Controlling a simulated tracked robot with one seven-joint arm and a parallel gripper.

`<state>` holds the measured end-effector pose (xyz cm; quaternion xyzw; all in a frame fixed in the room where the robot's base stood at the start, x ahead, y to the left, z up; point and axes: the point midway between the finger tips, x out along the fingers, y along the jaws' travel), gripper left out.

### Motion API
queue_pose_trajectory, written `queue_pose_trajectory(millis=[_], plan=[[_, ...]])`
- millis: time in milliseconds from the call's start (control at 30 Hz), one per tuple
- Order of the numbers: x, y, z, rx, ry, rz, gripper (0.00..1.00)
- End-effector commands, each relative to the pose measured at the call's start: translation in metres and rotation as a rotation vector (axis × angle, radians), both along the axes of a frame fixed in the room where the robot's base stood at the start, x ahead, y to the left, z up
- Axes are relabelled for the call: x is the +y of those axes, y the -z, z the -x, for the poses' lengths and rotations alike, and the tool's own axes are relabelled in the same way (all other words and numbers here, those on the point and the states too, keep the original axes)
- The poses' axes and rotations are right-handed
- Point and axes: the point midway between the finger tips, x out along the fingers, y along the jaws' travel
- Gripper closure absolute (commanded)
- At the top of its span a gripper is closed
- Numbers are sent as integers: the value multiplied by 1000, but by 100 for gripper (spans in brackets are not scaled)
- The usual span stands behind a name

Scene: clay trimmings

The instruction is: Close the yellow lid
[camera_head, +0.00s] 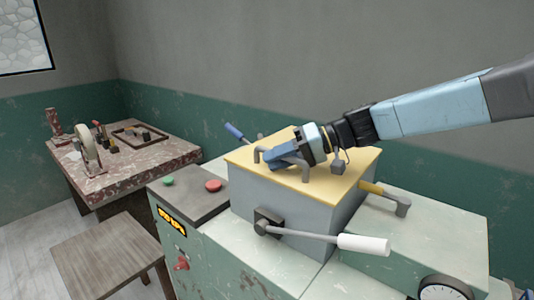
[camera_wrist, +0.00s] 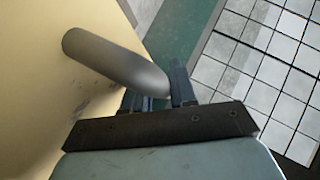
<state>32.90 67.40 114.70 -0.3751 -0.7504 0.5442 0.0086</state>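The yellow lid (camera_head: 335,184) lies flat on top of a grey box (camera_head: 285,208) in the head view, with no gap seen along its front edge. A grey bar handle (camera_head: 307,174) stands on the lid. My gripper (camera_head: 277,158) is low over the lid at this handle, partly hiding it. In the wrist view the lid (camera_wrist: 40,70) fills the left side and the grey handle (camera_wrist: 110,62) reaches my gripper (camera_wrist: 163,92). The fingers are apart. The handle overlaps the left finger, and no firm hold on it shows.
A white-handled lever (camera_head: 362,244) sticks out from the box's front. A yellow-handled lever (camera_head: 372,188) is at its right and a blue-handled one (camera_head: 234,131) behind it. Red (camera_head: 213,185) and green (camera_head: 168,181) buttons are at the left. A stool (camera_head: 105,250) stands front left.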

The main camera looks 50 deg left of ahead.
Motion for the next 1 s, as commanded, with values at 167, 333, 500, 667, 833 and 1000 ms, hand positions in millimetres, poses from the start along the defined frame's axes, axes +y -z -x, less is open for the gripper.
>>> queue_pose_trajectory(millis=[167, 333, 500, 667, 833, 1000], plan=[[-1, 4, 0, 0, -3, 7, 73], [-8, -2, -10, -1, -1, 6, 73], [-26, -15, -32, -3, 3, 2, 73], [-44, -29, -55, 0, 3, 1, 73], [-62, -42, -75, -1, 2, 0, 73], [-74, -50, -89, 0, -1, 1, 73]])
